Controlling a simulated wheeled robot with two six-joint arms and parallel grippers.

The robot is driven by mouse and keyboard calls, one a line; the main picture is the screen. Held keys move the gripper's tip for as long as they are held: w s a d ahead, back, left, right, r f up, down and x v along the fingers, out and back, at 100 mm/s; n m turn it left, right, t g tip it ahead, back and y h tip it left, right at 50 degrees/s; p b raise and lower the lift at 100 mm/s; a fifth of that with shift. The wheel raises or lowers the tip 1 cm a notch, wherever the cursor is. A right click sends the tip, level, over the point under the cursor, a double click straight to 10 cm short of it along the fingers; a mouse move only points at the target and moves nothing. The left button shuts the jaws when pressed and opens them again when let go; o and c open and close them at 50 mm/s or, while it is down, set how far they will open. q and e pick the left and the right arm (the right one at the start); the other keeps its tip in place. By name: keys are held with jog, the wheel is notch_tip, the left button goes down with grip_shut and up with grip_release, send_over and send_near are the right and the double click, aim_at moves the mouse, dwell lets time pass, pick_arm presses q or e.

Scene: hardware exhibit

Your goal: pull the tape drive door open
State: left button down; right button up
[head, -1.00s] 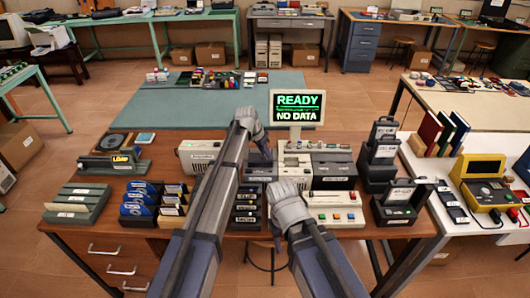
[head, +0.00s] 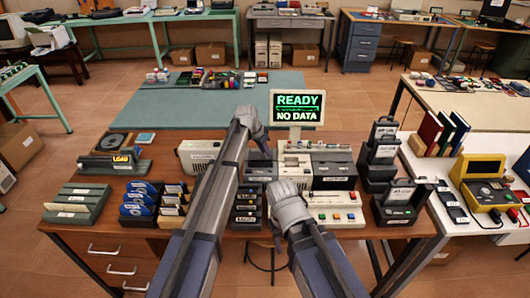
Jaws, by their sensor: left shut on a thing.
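The tape drive seems to be the low grey unit (head: 262,172) in the row of machines under the green screen; its door is small and mostly hidden by my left gripper. My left gripper (head: 263,148) reaches down to this unit from above and behind, shut on what looks like the door's edge. How far the door stands open cannot be told. My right gripper (head: 286,186) is in front of the machines, over the front of the table; its fingers are hidden behind its wrist.
A screen (head: 298,107) reads "READY NO DATA". A beige box (head: 198,155) is at left, a panel with coloured buttons (head: 336,219) at right. Racks of blue disks (head: 139,205) and black cassettes (head: 246,217) stand in front. A green mat (head: 190,108) lies behind, mostly clear.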

aim_at(260, 155)
pick_arm(q)
jog(key=w, duration=0.5)
jog(key=shift+s, duration=0.2)
jog(key=c, duration=0.7)
grip_release()
jog(key=p+v, duration=0.7)
jog(key=shift+s+a+r, duration=0.1)
jog(key=shift+r, duration=0.25)
jog(key=shift+s, duration=0.1)
